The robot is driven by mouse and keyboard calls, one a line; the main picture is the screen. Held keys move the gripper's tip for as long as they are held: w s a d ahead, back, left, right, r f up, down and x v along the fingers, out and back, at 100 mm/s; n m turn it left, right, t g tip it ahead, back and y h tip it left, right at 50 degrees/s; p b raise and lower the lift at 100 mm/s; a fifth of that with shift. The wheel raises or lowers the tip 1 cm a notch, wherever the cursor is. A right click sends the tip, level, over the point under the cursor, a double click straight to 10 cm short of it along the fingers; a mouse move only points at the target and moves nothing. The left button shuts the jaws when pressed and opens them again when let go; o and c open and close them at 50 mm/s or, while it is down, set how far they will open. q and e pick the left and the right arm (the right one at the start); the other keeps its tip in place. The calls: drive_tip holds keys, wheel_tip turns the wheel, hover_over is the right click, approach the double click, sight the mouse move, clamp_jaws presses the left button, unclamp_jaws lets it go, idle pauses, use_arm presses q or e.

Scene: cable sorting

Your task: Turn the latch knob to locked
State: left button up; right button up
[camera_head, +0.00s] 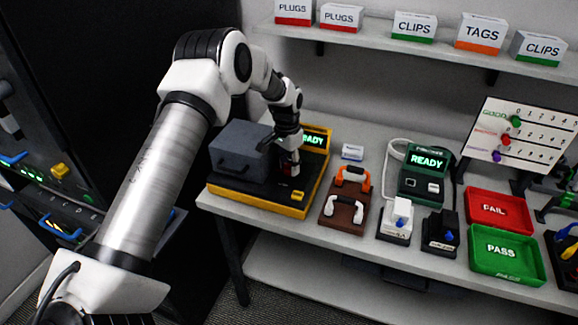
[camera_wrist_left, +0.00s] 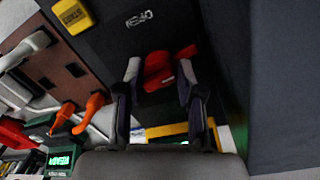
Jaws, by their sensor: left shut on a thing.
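The latch knob is a red part on the black top of a yellow-edged tester (camera_head: 262,203). It shows best in the left wrist view, as a red knob (camera_wrist_left: 158,70) with a short red pointer towards the right. My left gripper (camera_head: 290,168) reaches down from above beside the tester's dark grey box (camera_head: 240,150). Its two fingers (camera_wrist_left: 158,88) are shut on the knob, one on each side. A white label (camera_wrist_left: 139,19) on the black top appears upside down and seems to read OPEN. In the head view the gripper hides most of the knob.
A READY display (camera_head: 314,139) stands behind the gripper. A brown board (camera_head: 345,205) with orange and white handles lies to the right. Farther right are a green READY unit (camera_head: 427,170), a red FAIL tray (camera_head: 499,229) and a green PASS tray (camera_head: 478,264).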

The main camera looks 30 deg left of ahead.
use_arm(q)
drive_tip(key=shift+s+f+m, duration=0.1)
drive_tip(key=shift+f+m, duration=0.05)
drive_tip(key=shift+m, duration=0.65)
drive_tip(key=o, duration=1.1)
drive_tip(key=shift+o, duration=0.2)
drive_tip(key=shift+w+f, duration=0.1)
drive_tip(key=shift+w, duration=0.15)
wheel_tip(320, 180, up, 12)
drive_tip(key=shift+w+a, duration=0.2)
drive_tip(key=shift+a, duration=0.1)
